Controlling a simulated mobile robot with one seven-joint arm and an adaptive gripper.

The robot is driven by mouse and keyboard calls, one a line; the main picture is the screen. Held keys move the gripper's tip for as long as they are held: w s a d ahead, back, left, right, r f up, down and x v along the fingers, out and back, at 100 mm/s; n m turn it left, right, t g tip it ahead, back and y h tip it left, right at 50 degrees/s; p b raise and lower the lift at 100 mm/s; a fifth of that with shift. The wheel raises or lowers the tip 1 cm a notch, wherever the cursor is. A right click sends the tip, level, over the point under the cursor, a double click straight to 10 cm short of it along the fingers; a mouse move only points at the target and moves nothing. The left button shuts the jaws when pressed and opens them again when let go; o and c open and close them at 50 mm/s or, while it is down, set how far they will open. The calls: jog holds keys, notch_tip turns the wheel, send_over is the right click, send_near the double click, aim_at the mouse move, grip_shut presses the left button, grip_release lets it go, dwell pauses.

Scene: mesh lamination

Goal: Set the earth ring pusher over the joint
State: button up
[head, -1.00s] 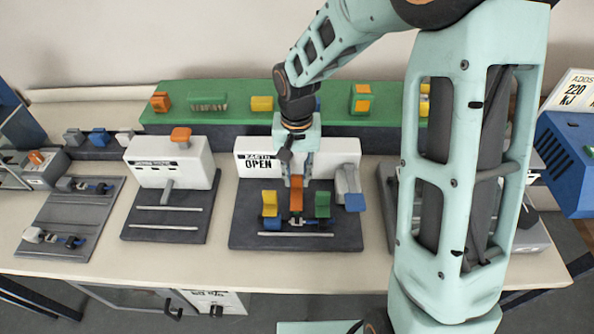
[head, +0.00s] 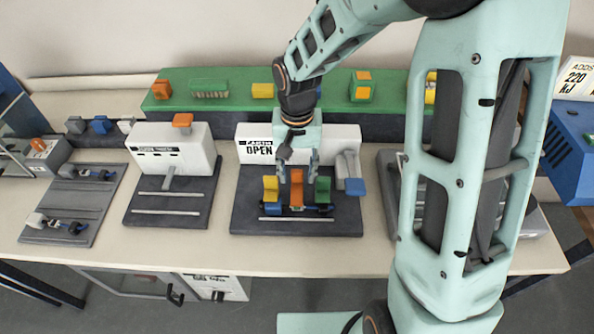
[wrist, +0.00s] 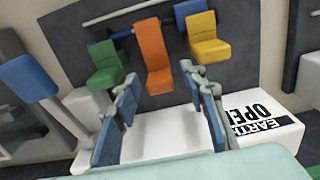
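An orange upright block (head: 296,190), apparently the earth ring pusher, stands on the dark plate (head: 245,224) of the station with the "EARTH OPEN" sign (head: 258,149). It sits between a yellow block (head: 270,187) and a green block (head: 322,190), over the joint with blue ends (head: 273,209). Its underside contact with the joint is hidden. In the wrist view the orange block (wrist: 152,55) is also between the other two. My gripper (head: 297,172) is open and empty just above and behind the orange block; its fingers show apart in the wrist view (wrist: 165,82).
A grey lever with a blue handle (head: 355,187) stands right of the blocks. A white station with an orange knob (head: 182,121) is to the left. A green shelf (head: 235,93) with several coloured blocks runs behind. Bare tabletop (head: 185,247) lies in front.

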notch_tip(320, 180, up, 12)
dwell(0.5)
jog(key=shift+w, duration=0.1)
